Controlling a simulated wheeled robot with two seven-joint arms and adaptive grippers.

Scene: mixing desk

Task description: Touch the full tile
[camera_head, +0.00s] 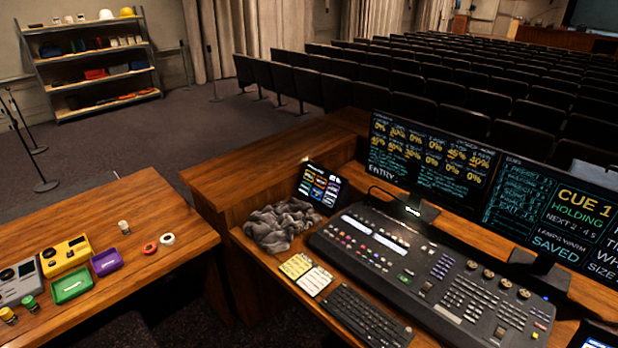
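A small tablet (320,187) stands tilted on the wooden desk, left of the monitors. Its lit screen shows several coloured tiles in rows. The writing on them is too small to read, so I cannot tell which one is the full tile. Neither of my grippers is in view, and nothing touches the tablet.
A crumpled grey cloth (282,224) lies just in front of the tablet. The mixing console (400,262), keyboard (367,318) and monitors (431,160) fill the desk to the right. A side table (150,218) at left holds bins and tape rolls.

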